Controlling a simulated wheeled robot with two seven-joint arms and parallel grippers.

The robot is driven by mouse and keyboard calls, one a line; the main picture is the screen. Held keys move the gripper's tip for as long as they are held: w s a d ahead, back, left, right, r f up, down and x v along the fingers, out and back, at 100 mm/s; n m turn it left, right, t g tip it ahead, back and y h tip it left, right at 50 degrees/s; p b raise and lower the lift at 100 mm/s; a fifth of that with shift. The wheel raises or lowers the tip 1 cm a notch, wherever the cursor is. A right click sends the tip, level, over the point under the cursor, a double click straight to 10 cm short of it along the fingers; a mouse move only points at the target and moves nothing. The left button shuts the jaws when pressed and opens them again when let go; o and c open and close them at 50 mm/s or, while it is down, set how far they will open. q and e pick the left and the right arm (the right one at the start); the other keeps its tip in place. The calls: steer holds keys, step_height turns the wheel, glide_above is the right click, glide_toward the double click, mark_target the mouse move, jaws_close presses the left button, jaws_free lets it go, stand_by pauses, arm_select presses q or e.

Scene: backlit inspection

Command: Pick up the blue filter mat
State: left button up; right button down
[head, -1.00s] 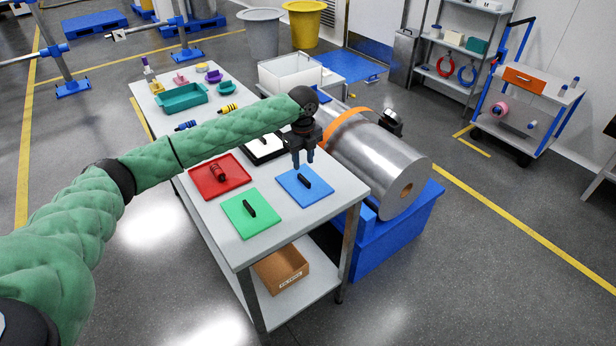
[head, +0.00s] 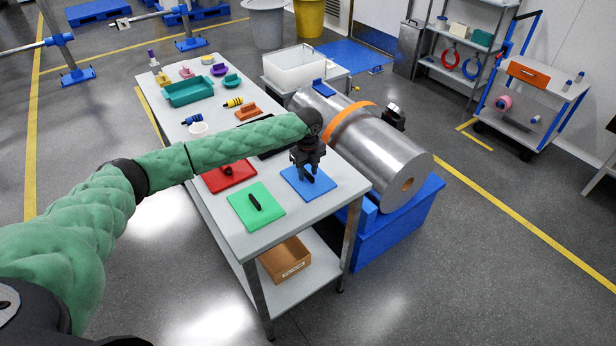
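The blue filter mat (head: 306,193) is a flat square with a black handle at its middle, lying on the front right of the white table. My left gripper (head: 308,176) points down over it, with its fingers low at the handle and apart. The handle is partly hidden by the fingers, and I cannot tell if they touch it. The mat looks flat on the table. My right gripper is not in view.
A green mat (head: 247,211) and a partly hidden red mat (head: 222,184) lie beside it on the table (head: 242,240). A steel cylinder (head: 385,152) on a blue base stands to the right. A teal tray (head: 190,91) and small parts lie farther back.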

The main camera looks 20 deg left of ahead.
arm_select(q)
steer(key=shift+f, duration=0.15)
jaws_close()
steer(key=shift+r, duration=0.2)
